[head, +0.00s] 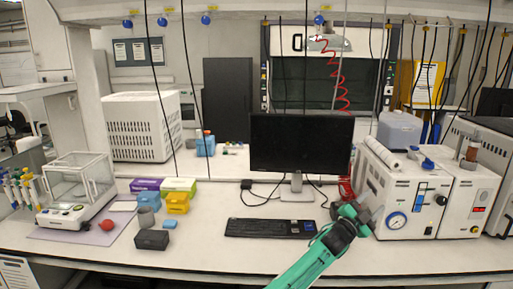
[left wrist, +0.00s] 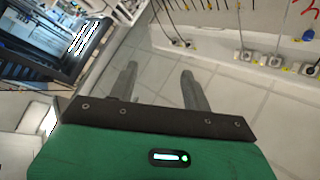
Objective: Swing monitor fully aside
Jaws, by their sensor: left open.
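The black monitor (head: 302,143) stands upright on a silver stand (head: 296,188) at the middle of the bench in the head view, its dark screen facing me. My left gripper (head: 358,214) is at the end of the green arm, below and to the right of the monitor's lower right corner. It appears apart from the monitor. In the left wrist view my left gripper (left wrist: 159,78) has its two fingers spread with nothing between them. I cannot make out the monitor for sure in that view. My right gripper is not in view.
A black keyboard (head: 270,228) lies in front of the stand. A white reactor unit (head: 400,200) stands close to the right of my left gripper. Small boxes (head: 178,186) and a glass-walled balance (head: 78,186) are on the left. Cables lie around the stand.

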